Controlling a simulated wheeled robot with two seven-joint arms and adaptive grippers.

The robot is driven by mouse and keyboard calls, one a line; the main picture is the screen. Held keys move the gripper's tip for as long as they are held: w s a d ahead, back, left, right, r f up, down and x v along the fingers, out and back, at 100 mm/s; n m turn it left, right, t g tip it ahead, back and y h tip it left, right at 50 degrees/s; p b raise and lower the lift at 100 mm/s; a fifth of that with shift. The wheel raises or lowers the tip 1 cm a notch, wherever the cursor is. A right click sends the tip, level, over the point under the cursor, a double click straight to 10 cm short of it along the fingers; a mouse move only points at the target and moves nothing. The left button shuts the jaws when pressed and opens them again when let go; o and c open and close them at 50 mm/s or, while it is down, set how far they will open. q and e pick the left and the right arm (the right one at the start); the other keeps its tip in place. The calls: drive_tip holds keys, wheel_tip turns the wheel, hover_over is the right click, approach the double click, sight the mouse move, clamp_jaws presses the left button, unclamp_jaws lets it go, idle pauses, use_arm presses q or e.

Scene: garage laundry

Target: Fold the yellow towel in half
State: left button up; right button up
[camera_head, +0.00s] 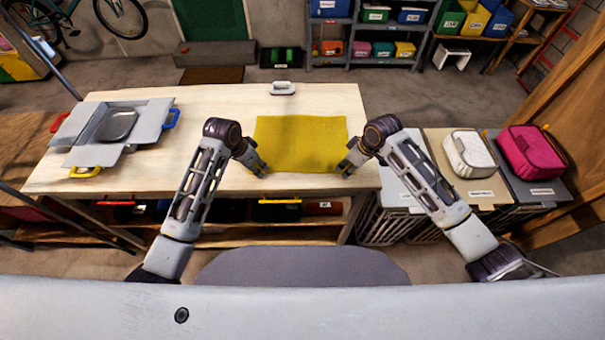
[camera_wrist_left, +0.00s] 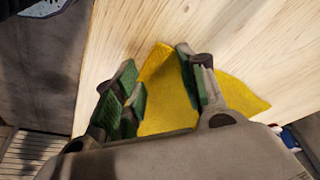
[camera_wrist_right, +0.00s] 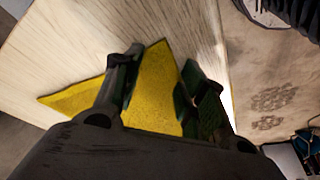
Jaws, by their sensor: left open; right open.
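The yellow towel (camera_head: 300,143) lies flat and spread out on the pale wooden table, near its front edge. My left gripper (camera_head: 262,170) is at the towel's near left corner, and my right gripper (camera_head: 344,170) is at its near right corner. In the left wrist view the open fingers (camera_wrist_left: 158,80) stand on both sides of the towel corner (camera_wrist_left: 165,100). In the right wrist view the open fingers (camera_wrist_right: 160,75) also straddle the towel (camera_wrist_right: 155,85). I cannot tell whether the fingers touch the cloth.
A grey folding board (camera_head: 75,135) with coloured handles lies on the table's left part. A small white-topped object (camera_head: 283,88) stands at the table's back edge. White (camera_head: 470,153) and pink (camera_head: 531,152) bags sit on the bins at right. The table (camera_head: 215,105) behind the towel is mostly clear.

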use_arm(q)
drive_tip(key=shift+c, duration=0.5)
use_arm(e)
drive_tip(key=shift+f, duration=0.1)
drive_tip(key=shift+c, duration=0.5)
use_arm(q)
drive_tip(key=shift+f, duration=0.1)
clamp_jaws()
use_arm(e)
drive_tip(key=shift+s+f, duration=0.1)
clamp_jaws()
use_arm(q)
drive_tip(key=shift+r+p, duration=0.25)
drive_tip(key=shift+p, duration=0.05)
use_arm(e)
drive_tip(key=shift+r, duration=0.25)
